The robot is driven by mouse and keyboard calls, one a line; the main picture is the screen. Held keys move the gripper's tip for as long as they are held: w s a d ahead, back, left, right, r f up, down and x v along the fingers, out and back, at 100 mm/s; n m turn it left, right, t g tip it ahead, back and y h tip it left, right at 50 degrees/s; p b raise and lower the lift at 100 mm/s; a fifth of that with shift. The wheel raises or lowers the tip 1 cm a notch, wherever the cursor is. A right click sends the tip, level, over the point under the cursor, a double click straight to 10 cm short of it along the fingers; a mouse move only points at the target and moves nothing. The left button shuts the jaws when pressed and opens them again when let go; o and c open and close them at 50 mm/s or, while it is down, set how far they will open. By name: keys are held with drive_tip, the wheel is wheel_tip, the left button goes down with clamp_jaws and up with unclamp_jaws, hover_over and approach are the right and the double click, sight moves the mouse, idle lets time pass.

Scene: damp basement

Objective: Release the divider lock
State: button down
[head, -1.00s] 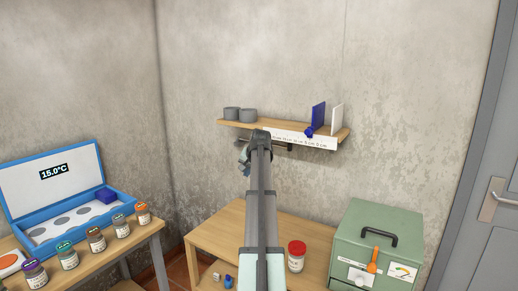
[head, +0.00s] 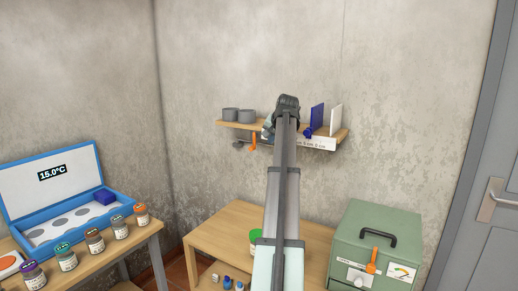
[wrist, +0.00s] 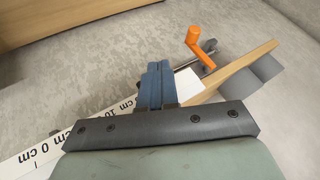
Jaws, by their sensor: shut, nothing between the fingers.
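A wall shelf (head: 232,125) holds a dark blue upright panel (head: 317,117) and a white one (head: 335,119). A small blue knob (head: 308,132) sits at the shelf front below the blue panel. An orange crank-like lever (head: 252,143) hangs under the shelf's left part; in the wrist view it (wrist: 194,42) stands beyond my fingers on a grey rod. I cannot tell which part is the divider lock. My gripper (wrist: 158,68) is shut and empty, in front of the shelf edge, apart from the lever. In the head view my arm largely hides its fingers.
A white centimetre scale (wrist: 60,137) runs along the shelf front. Two grey cups (head: 246,116) stand on its left end. Below are a table (head: 226,235), a green-lidded jar (head: 256,237) and a green cabinet (head: 378,235). A blue case (head: 110,205) and several jars are at left.

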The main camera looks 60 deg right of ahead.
drive_tip(key=w+d+f, duration=0.4)
drive_tip(key=w+f, duration=0.2)
drive_tip(key=w, duration=0.3)
drive_tip(key=shift+f, duration=0.4)
